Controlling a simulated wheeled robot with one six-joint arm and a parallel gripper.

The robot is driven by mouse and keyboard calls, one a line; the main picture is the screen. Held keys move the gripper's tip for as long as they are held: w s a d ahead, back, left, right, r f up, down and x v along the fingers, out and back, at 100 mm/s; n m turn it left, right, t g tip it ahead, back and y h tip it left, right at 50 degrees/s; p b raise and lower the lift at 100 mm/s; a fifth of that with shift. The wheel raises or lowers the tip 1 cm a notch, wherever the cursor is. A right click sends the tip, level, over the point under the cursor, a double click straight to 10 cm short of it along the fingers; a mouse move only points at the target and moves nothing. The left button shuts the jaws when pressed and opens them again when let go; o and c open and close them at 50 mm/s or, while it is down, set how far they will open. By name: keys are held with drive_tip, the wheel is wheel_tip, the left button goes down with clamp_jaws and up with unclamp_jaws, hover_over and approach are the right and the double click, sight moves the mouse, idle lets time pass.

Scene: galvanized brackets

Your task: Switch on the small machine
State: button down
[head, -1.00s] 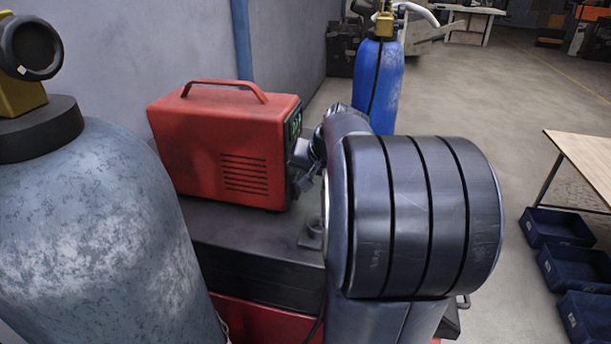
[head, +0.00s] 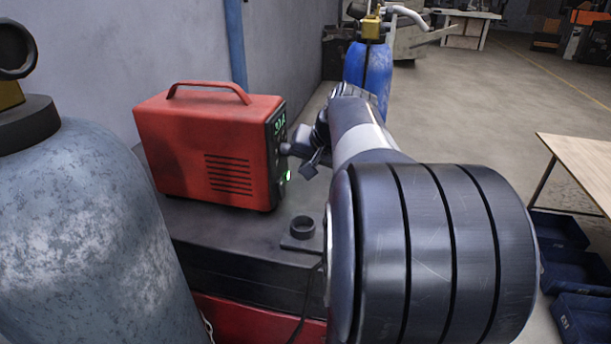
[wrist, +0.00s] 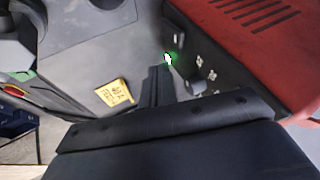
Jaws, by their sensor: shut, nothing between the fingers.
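The small machine (head: 205,150) is a red box with a top handle and side vents, standing on a dark cart top. Its dark front panel (head: 275,155) faces right and has a lit green display (head: 280,125). A green light (head: 287,176) glows low on the panel; it also shows in the wrist view (wrist: 169,60). My gripper (head: 287,149) is beside the panel, partly hidden by my arm. In the wrist view its fingers (wrist: 158,75) are together and empty, close to the glowing light. I cannot tell whether they touch the panel.
A large grey-blue gas cylinder (head: 80,220) stands close at left. A blue cylinder (head: 370,75) stands behind. A ring-shaped holder (head: 302,228) is on the cart top. A wooden table (head: 580,160) and blue bins (head: 575,270) are at right. Floor between is open.

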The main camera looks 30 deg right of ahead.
drive_tip(key=v, duration=0.5)
drive_tip(key=shift+a+r, duration=0.15)
drive_tip(key=shift+r, duration=0.35)
drive_tip(key=shift+w+f, duration=0.1)
